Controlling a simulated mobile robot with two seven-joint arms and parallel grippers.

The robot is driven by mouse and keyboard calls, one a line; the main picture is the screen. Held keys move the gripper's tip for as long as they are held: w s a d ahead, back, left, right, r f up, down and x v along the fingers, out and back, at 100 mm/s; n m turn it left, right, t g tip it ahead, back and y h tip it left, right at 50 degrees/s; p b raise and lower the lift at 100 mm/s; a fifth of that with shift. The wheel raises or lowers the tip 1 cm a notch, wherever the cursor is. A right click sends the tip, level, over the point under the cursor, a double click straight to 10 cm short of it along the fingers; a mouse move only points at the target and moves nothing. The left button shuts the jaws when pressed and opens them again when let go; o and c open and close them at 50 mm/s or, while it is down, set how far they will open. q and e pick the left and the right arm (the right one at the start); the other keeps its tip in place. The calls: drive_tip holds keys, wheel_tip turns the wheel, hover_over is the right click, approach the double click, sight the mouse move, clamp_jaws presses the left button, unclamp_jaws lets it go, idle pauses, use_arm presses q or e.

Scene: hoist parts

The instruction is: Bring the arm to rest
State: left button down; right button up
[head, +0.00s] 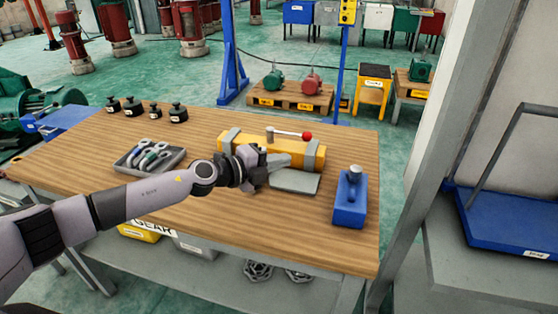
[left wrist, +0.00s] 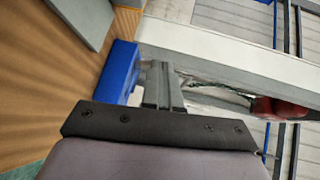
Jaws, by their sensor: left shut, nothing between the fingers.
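My left arm reaches in from the left over the wooden workbench (head: 240,225). My left gripper (head: 284,162) is shut and empty, in front of the yellow device (head: 305,155) with a red-knobbed lever, above or near a grey plate (head: 294,182). Its shut fingers also show in the left wrist view (left wrist: 162,85), with a blue block (left wrist: 119,70) beyond them. In the head view a blue block (head: 349,205) with a metal knob on top stands to the right of the gripper, apart from it. My right gripper is not in view.
A grey tray (head: 127,169) of tools lies on the bench to the left. Several black weights (head: 134,107) stand at the back left. A grey post (head: 440,130) rises beyond the right bench edge. The front middle of the bench top is clear.

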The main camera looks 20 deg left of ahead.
use_arm(q)
drive_tip(key=s+d+n+t+y, duration=0.35)
drive_tip(key=s+d+n, duration=0.3)
drive_tip(key=n, duration=0.35)
drive_tip(key=s+a+f+n+y, duration=0.1)
drive_tip(key=s+n, duration=0.1)
drive_tip(key=s+a+f+n+y, duration=0.1)
drive_tip(key=s+f+n+y, duration=0.1)
drive_tip(key=s+a+f+n+g+y, duration=0.1)
drive_tip(key=s+a+n, duration=0.1)
drive_tip(key=shift+f+y, duration=0.25)
drive_tip(key=shift+f, duration=0.05)
drive_tip(key=s+a+f+n+g+y, duration=0.1)
drive_tip(key=s+a+f+n+g, duration=0.2)
drive_tip(key=s, duration=0.6)
drive_tip(key=s+a+f+n+g, duration=0.25)
drive_tip(key=s+g, duration=0.25)
drive_tip(key=s, duration=0.4)
drive_tip(key=s+a+f+n+g+y, duration=0.1)
drive_tip(key=s+a+f+n+g, duration=0.2)
drive_tip(key=s, duration=0.6)
drive_tip(key=w+d+f+m+t+h, duration=0.1)
drive_tip(key=w+d+f+t, duration=0.3)
drive_tip(key=f, duration=0.6)
drive_tip(key=w+t+h, duration=0.1)
drive_tip(key=w+t, duration=0.1)
drive_tip(key=shift+w+d, duration=0.2)
drive_tip(key=shift+w, duration=0.1)
